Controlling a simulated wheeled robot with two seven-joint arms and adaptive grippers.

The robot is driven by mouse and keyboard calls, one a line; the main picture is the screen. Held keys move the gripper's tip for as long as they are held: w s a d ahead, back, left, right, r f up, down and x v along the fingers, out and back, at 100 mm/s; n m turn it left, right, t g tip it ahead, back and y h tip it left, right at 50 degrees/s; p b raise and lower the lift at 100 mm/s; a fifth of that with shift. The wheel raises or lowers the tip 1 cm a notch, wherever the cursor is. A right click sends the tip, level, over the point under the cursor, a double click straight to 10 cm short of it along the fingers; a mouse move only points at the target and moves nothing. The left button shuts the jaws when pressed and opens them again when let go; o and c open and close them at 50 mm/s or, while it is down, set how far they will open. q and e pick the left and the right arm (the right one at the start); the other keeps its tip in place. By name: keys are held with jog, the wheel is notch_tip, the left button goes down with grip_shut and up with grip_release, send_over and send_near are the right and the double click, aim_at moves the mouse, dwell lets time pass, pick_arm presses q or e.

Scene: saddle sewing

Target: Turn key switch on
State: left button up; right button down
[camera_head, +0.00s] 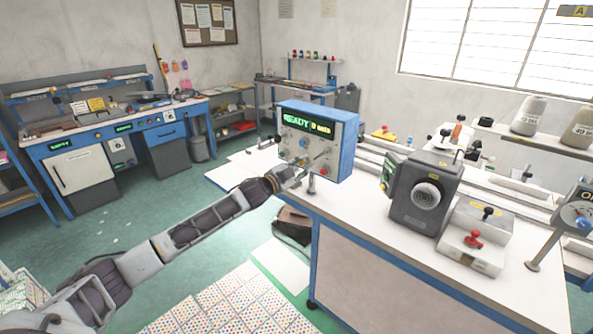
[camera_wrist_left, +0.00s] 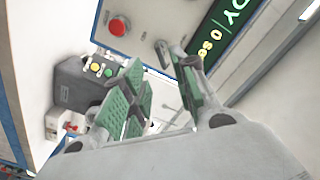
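The control box (camera_head: 318,140) has a blue case, a white front panel and a green-lit display reading READY. My left gripper (camera_head: 318,160) is in front of the lower panel. In the left wrist view its two green-padded fingers (camera_wrist_left: 158,64) are apart, with nothing seen held. A small metal switch (camera_wrist_left: 162,52), which looks like the key switch, shows on the panel between the fingertips. Contact cannot be told. A red button (camera_wrist_left: 118,27) is beside it. My right gripper is not in view.
A dark grey machine unit (camera_head: 426,195) and a grey box with a red knob (camera_head: 473,240) stand on the worktable (camera_head: 365,215) to the right. A dial on a stand (camera_head: 577,213) is at the far right. A blue bench (camera_head: 105,130) is at the back left.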

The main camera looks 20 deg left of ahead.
pick_arm(q)
jog(key=shift+v, duration=1.45)
